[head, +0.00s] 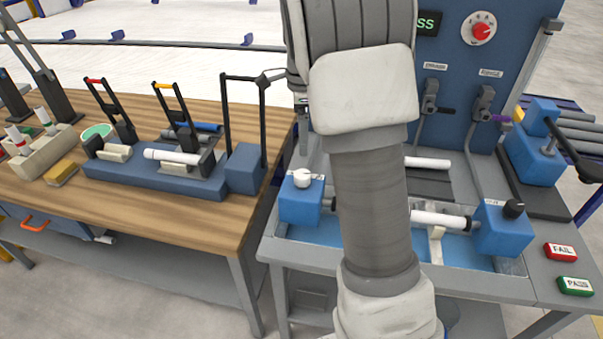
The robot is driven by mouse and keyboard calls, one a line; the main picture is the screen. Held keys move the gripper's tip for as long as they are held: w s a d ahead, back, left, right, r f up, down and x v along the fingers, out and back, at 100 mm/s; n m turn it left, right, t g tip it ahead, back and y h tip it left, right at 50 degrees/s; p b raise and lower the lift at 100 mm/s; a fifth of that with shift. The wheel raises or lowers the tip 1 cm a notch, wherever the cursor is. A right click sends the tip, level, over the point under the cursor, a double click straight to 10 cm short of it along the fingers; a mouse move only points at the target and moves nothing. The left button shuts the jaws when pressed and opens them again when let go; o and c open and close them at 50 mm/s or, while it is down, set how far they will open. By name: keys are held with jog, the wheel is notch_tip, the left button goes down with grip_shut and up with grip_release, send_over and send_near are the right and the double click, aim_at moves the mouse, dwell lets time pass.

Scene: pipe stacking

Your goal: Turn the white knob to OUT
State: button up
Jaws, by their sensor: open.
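The white knob (303,178) sits on top of the left blue block (299,205) at the near left of the grey test bench. A small label lies on the block beside the knob, too small to read, so I cannot tell which way the knob is set. My arm crosses the middle of the head view, just right of the knob, and hides part of the bench. My gripper does not show.
A black knob (513,208) tops the right blue block (500,232). A white pipe (440,220) runs from behind my arm towards that block. FAIL (561,252) and PASS (575,286) buttons sit at right. A wooden table (222,228) with clamps stands at left.

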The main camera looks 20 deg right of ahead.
aim_at(303, 174)
notch_tip(303, 174, down, 12)
jog(key=shift+r+b, duration=0.25)
jog(key=shift+b, duration=0.35)
grip_shut()
